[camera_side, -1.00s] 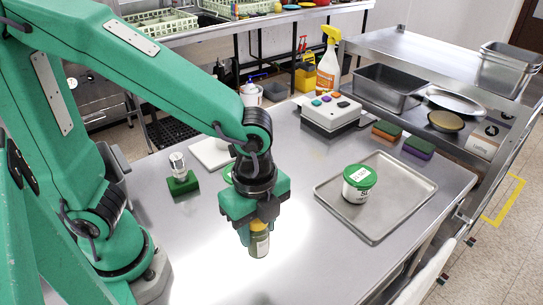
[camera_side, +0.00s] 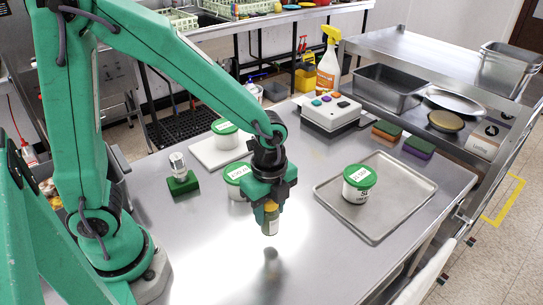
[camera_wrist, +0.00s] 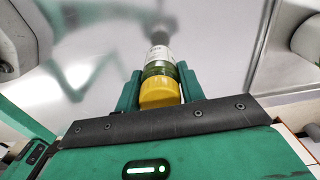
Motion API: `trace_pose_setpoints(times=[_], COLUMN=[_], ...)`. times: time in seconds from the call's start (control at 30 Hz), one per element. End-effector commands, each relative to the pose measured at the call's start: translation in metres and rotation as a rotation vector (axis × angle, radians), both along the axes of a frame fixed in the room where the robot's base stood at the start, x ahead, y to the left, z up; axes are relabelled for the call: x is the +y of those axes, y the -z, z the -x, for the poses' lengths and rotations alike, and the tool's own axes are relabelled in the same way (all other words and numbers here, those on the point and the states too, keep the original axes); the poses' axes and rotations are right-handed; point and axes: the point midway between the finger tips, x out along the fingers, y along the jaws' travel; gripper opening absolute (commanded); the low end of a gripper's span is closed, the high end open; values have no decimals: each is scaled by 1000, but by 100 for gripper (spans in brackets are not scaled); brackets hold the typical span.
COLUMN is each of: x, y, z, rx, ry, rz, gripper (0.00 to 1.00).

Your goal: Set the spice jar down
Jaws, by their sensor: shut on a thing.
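The spice jar (camera_side: 271,219) is a small glass jar with a yellow cap and a pale label. My gripper (camera_side: 271,206) is shut on it near the cap and holds it upright above the steel table (camera_side: 320,270). A dark reflection of the jar shows on the table below it, with a gap between. In the wrist view the jar's yellow cap (camera_wrist: 160,92) sits between the two green fingers, and its green-tinted body and label point away toward the table.
A metal tray (camera_side: 405,215) with a green-lidded tub (camera_side: 358,184) lies to the right. Two more green-lidded tubs (camera_side: 238,180) (camera_side: 225,134) stand behind my gripper, one on a white board (camera_side: 204,154). The front table is clear.

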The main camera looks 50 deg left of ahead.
Motion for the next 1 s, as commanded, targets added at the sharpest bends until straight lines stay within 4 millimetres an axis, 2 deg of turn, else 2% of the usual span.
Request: trace_pose_setpoints(times=[0.17,0.5,0.97,1.0], x=[0,0,0,0], y=[9,38,43,43], z=[0,1,0,0], rx=[3,2,1,1], ry=[0,0,-1,-1], rz=[-1,-1,0,0], gripper=[13,13,13,41])
